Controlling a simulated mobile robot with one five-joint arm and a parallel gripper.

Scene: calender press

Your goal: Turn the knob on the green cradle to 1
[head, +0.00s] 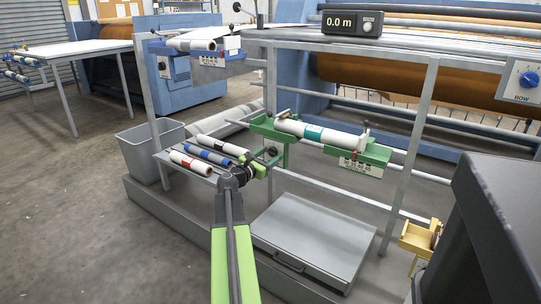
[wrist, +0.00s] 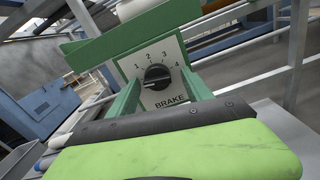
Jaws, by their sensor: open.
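The green cradle (head: 376,153) holds a white roll with a teal band (head: 315,133). In the wrist view, the white dial plate (wrist: 172,96) on the green cradle reads BRAKE, with 1, 2, 3 and 4 around a black knob (wrist: 157,76). The knob's pale mark seems to point left and slightly down, below the 1. In the head view, my gripper (head: 262,168) is open beside the cradle's left end, close to the knob. In the wrist view a bright green part of my gripper fills the bottom; the fingertips' gap to the knob is unclear.
Several banded rolls (head: 203,155) lie on a rack left of my gripper. A grey bin (head: 150,148) stands behind them. A blue cradle (head: 210,63) is farther back, and a yellow one (head: 420,238) is at the right. Grey frame rails (head: 408,140) surround the green cradle.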

